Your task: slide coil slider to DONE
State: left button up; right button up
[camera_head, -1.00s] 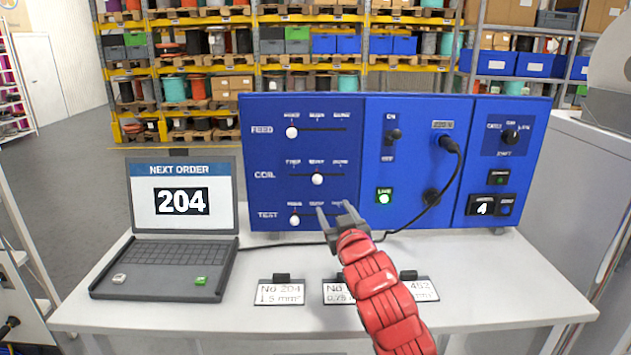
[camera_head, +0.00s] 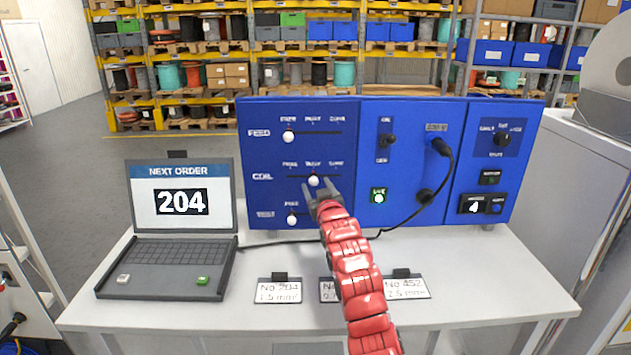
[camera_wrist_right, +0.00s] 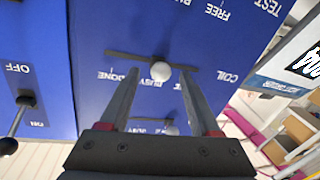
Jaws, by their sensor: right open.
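The coil slider (camera_head: 313,181) is a white round knob on the middle slot of the blue panel (camera_head: 345,215). It stands at the middle mark, between the two end marks. The right wrist view shows the panel upside down, with the coil knob (camera_wrist_right: 160,71) near the BUSY label and DONE to its left. My right gripper (camera_head: 321,187) is open just in front of and below the knob. In the wrist view, its two fingertips (camera_wrist_right: 158,75) stand one on each side of the knob; I cannot tell whether they touch it. My left gripper is out of view.
The feed knob (camera_head: 288,136) above and the test knob (camera_head: 291,219) below are close by. A laptop (camera_head: 180,230) showing 204 stands at the left. Number cards (camera_head: 278,290) lie along the table front. A black cable (camera_head: 450,180) hangs on the panel.

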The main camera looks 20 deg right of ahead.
jog(key=shift+w, duration=0.65)
grip_shut()
dwell(1.1)
